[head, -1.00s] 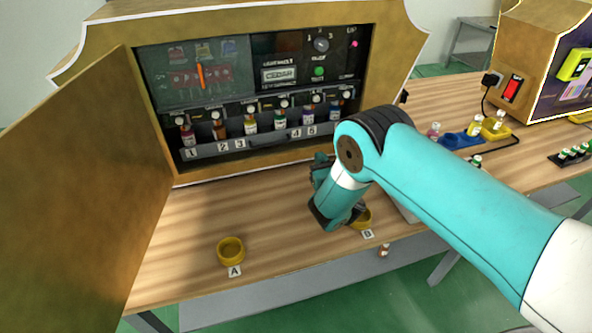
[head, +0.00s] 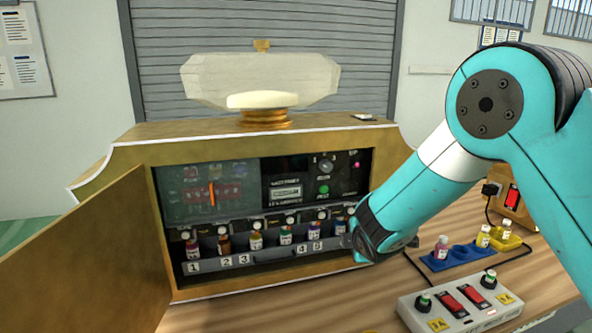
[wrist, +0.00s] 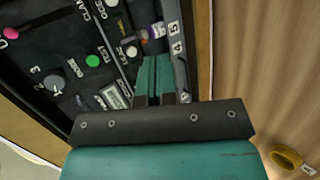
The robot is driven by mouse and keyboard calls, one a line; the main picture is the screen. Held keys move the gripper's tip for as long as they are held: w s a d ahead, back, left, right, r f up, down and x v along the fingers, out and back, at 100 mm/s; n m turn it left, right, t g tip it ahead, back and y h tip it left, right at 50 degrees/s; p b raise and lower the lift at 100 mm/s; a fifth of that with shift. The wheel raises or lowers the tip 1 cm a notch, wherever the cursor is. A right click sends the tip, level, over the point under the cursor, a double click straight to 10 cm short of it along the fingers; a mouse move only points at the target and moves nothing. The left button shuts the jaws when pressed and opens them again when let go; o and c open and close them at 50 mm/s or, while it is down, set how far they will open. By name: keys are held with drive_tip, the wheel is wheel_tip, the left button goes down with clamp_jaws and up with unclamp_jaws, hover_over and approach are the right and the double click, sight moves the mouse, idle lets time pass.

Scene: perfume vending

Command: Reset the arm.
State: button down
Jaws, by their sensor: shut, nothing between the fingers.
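My gripper (head: 352,243) is at the right front of the perfume machine (head: 110,195), beside the right end of the bottle row. In the wrist view my gripper (wrist: 157,92) has its two teal fingers close together, shut and empty. They point toward the machine's control panel (wrist: 70,70) and the numbered bottle shelf (wrist: 182,60). In the head view my arm partly covers the machine's right edge. Whether the fingertips touch the machine, I cannot tell.
The machine's door (head: 100,255) stands open at the left. A yellow ring (wrist: 285,158) lies on the wooden table (wrist: 255,70).

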drive_tip(key=s+r+m+g+y, duration=0.1)
drive_tip(key=s+r+m+g, duration=0.2)
drive_tip(key=s, duration=0.9)
drive_tip(key=s+r+m+g+y, duration=0.1)
drive_tip(key=s+r+m+g, duration=0.3)
drive_tip(key=s, duration=0.9)
drive_tip(key=s+r+m+g+y, duration=0.2)
drive_tip(key=s+r+m+g, duration=0.2)
drive_tip(key=s, duration=0.9)
wheel_tip(320, 180, up, 2)
drive_tip(key=shift+d+r+m, duration=0.2)
drive_tip(key=shift+r+m, duration=0.05)
drive_tip(key=shift+m, duration=0.25)
